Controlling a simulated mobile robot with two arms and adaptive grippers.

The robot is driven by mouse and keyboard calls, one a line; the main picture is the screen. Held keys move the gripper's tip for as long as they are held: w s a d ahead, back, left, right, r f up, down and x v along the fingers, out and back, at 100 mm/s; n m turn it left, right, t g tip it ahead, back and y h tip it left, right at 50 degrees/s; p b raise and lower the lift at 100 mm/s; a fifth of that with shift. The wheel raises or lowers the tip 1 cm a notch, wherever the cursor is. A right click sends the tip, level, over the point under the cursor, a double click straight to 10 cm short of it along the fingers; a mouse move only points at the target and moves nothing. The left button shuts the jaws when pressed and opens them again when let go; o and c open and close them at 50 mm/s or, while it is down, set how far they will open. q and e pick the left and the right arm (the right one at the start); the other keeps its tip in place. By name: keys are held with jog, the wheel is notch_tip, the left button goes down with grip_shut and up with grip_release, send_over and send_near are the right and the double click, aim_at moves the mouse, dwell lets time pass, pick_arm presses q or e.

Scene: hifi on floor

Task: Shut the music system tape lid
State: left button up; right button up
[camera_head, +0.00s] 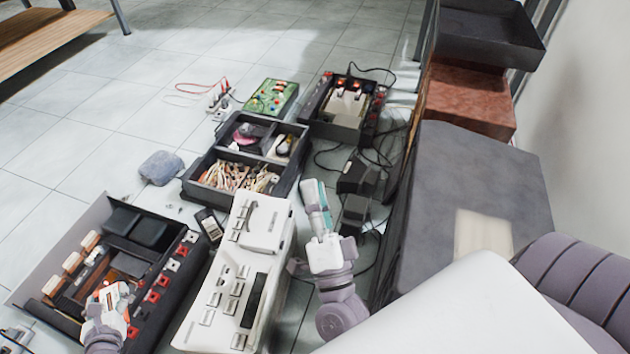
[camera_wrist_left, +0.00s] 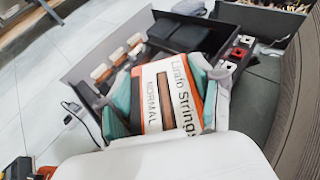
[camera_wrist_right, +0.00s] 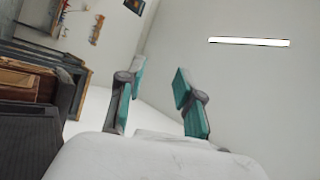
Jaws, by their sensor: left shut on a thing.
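A white machine (camera_head: 228,282) with rows of buttons lies on the floor at the centre. A raised white panel (camera_head: 265,222) is at its far end; I cannot tell whether this is the tape lid or whether it is shut. My left gripper (camera_head: 112,296) is shut on a white and orange cassette (camera_wrist_left: 152,105) lettered "Strings" and "NORMAL". It is over the near part of an open dark case (camera_head: 172,288), which also shows behind the cassette in the left wrist view. My right gripper (camera_wrist_right: 155,95) is open and empty, right of the white machine in the head view.
Dark compartment tray (camera_head: 215,200) with tangled items, a green board (camera_head: 271,98) and another open case (camera_head: 345,105) lie beyond. A black phone-like object (camera_head: 209,224) lies between case and machine. A large grey box (camera_head: 480,185) stands at right.

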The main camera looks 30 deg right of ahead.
jog(key=shift+s+a+r+n+t, duration=0.1)
jog(key=shift+r+n+t, duration=0.1)
jog(key=shift+r, duration=0.5)
jog(key=shift+s+r+n+t, duration=0.1)
jog(key=shift+r+n+t, duration=0.1)
jog(key=shift+r, duration=0.45)
jog(key=shift+f, duration=0.1)
